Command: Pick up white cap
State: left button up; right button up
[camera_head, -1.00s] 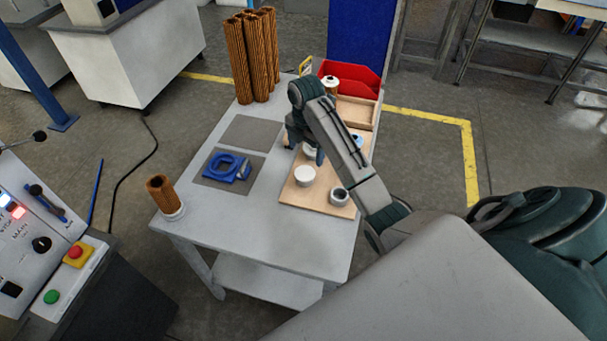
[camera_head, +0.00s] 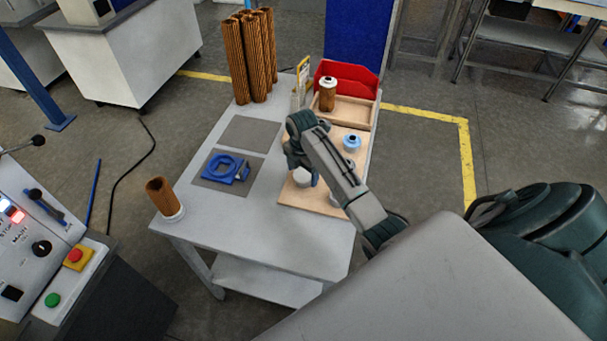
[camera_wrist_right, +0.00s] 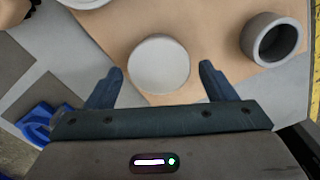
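The round white cap (camera_wrist_right: 159,64) stands on the wooden board, seen from above in the right wrist view. My right gripper (camera_wrist_right: 160,72) is open, with one finger on each side of the cap and a visible gap on both sides. In the head view the cap (camera_head: 303,177) is partly hidden behind the right gripper (camera_head: 301,170), which is over the board. Whether the fingertips are level with the cap is hard to tell. My left gripper is not in view.
A grey hollow ring (camera_wrist_right: 273,40) stands to the right on the board (camera_head: 322,206). Another white part (camera_wrist_right: 86,3) is cut off at the wrist view's top. A blue-white part (camera_head: 351,142) is farther back. A blue clamp-like tool (camera_head: 226,168) lies on a grey mat.

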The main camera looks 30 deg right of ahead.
jog(key=shift+r, duration=0.1)
jog(key=c, duration=0.8)
